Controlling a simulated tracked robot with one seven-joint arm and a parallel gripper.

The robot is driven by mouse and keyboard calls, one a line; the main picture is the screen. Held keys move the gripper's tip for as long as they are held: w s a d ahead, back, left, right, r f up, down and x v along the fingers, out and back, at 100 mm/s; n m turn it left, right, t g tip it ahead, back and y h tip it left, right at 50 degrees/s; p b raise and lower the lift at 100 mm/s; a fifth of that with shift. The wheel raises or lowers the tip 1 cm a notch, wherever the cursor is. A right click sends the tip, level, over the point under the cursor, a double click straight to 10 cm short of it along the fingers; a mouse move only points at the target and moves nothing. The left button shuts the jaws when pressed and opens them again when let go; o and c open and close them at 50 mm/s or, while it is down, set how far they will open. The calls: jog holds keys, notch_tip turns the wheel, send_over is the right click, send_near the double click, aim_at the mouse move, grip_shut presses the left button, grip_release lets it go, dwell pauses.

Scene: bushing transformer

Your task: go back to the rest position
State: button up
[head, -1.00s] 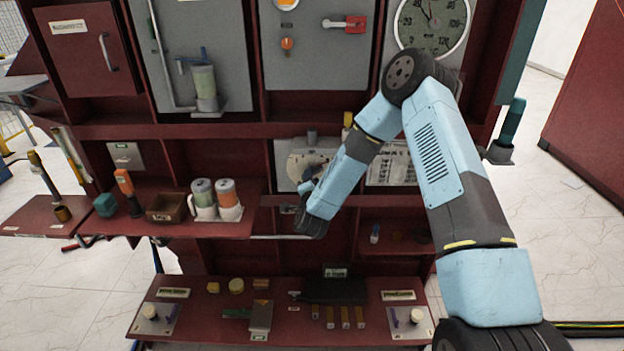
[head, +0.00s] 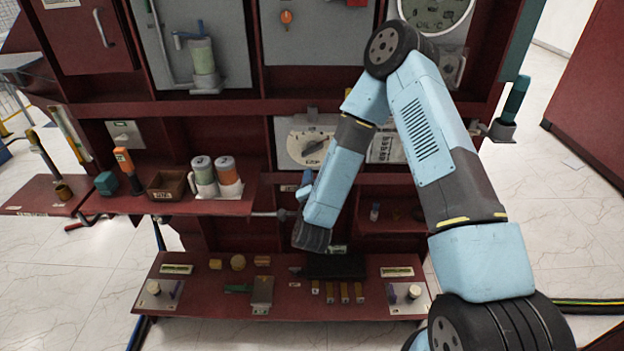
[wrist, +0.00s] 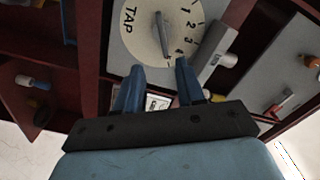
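My arm reaches in from the right of the head view, bent at the elbow, in front of the red panel rack (head: 230,108). The gripper appears clear of the dial.
The lower shelf (head: 210,302) carries small yellow blocks and a dark box (head: 335,267), close below my wrist. Left, a shelf holds two capped canisters (head: 215,175) and a brown box (head: 167,184). White floor (head: 560,240) is open at right.

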dwell(0.3)
jog(key=d+r+n+g+y, duration=0.25)
jog(key=d+r+n, duration=0.2)
jog(key=r, duration=0.65)
jog(key=d+r+n+g+y, duration=0.1)
jog(key=d+r+n+g, duration=0.35)
jog(key=r, duration=0.65)
jog(key=s+d+r+n+g+h, duration=0.1)
jog(key=s+d+r, duration=0.3)
jog(key=s, duration=0.6)
jog(key=s+d+r+n+g+h, duration=0.1)
jog(key=s+d+r, duration=0.3)
jog(key=s, duration=0.5)
jog(key=s+d+r+n+g+h, duration=0.1)
jog(key=s+d+r+g, duration=0.2)
jog(key=s+d, duration=0.4)
jog(key=s+r, duration=0.1)
jog(key=s, duration=0.2)
jog(key=shift+s+r, duration=0.2)
jog(key=shift+s, duration=0.15)
jog(key=shift+h, duration=0.25)
